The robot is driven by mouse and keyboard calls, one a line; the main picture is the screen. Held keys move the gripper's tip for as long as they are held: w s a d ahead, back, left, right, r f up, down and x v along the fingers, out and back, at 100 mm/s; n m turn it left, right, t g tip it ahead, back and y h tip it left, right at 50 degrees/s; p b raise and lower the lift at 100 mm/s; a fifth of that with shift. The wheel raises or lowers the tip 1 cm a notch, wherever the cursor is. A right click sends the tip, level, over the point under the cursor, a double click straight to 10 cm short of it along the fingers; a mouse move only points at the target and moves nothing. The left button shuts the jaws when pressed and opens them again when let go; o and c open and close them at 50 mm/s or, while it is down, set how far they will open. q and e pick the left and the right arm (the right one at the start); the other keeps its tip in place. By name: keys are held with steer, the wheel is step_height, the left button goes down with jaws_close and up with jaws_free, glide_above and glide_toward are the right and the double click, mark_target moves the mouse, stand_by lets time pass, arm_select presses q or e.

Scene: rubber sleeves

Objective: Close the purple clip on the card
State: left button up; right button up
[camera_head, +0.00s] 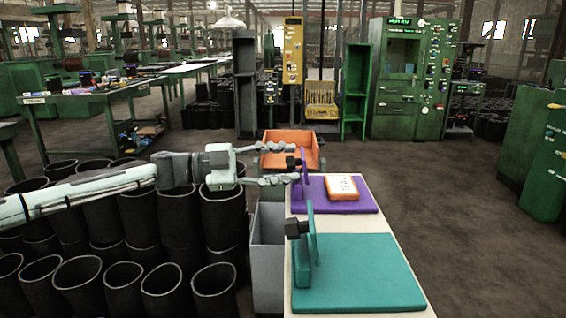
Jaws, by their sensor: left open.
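The purple clip (352,207) lies at the far part of a pale table, with a flat purple base and an upright purple plate (304,170) at its left end carrying a black block. A white card with an orange edge (342,187) lies on the purple base. My left gripper (294,164) reaches in from the left, open, with its two fingers on either side of the black block and upright plate. Whether the fingers touch them I cannot tell. My right gripper is not in view.
A teal clip (360,275) of like shape, its plate upright, stands nearer on the pale table (352,229). A grey bin (267,255) and many black rubber sleeves (215,290) stand left of the table. An orange bin (290,141) is behind; the floor to the right is clear.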

arm_select(q)
steer(key=shift+c, duration=0.6)
jaws_close()
